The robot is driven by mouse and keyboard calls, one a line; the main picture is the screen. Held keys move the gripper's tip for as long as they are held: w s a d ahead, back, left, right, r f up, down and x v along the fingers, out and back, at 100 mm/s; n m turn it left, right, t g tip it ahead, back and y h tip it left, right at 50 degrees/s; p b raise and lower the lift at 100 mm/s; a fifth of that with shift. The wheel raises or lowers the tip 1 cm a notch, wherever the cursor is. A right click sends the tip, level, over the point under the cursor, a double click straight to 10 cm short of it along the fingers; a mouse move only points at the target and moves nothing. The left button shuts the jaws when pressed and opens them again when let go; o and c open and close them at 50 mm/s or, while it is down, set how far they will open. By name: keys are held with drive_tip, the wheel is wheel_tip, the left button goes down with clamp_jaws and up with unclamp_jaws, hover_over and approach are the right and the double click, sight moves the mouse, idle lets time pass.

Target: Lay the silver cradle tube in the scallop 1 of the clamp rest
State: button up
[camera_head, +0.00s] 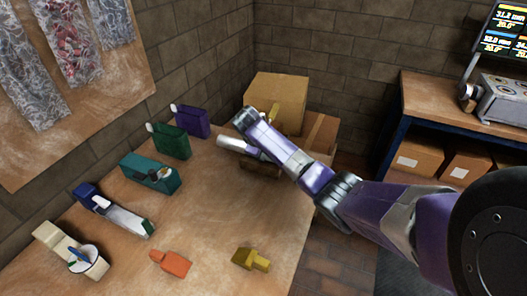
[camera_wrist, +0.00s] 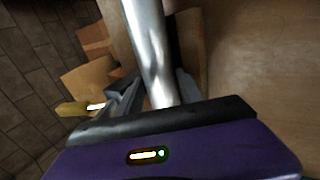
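The silver cradle tube (camera_head: 230,143) is a shiny cylinder. It sticks out to the left from under my purple arm in the head view, near the table's far right end. In the wrist view the tube (camera_wrist: 147,45) runs up from between the two grey fingers of my gripper (camera_wrist: 155,90), which looks shut on it. The fingers are mostly hidden in the head view. A brown block (camera_head: 258,168), likely the clamp rest, lies just below the tube and is partly covered by my arm. I cannot make out its scallops, or whether the tube touches it.
Cardboard boxes (camera_head: 276,98) stand behind the table (camera_head: 200,225). Purple, green and teal holders (camera_head: 150,173) line its left side, with a cup (camera_head: 88,262) nearer. An orange piece (camera_head: 171,262) and a yellow piece (camera_head: 251,259) lie in front. The table's middle is clear.

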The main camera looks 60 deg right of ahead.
drive_tip(key=shift+s+a+f, duration=0.2)
drive_tip(key=shift+a+f, duration=0.3)
drive_tip(key=shift+f, duration=0.3)
drive_tip(key=shift+w+a+r, duration=0.1)
drive_tip(key=shift+a+r, duration=0.1)
drive_tip(key=shift+r, duration=0.25)
drive_tip(key=v, duration=0.4)
drive_tip(key=d+v, duration=0.1)
drive_tip(key=v, duration=0.1)
drive_tip(key=shift+w+a+r, duration=0.1)
drive_tip(key=shift+a+r, duration=0.1)
drive_tip(key=shift+r, duration=0.9)
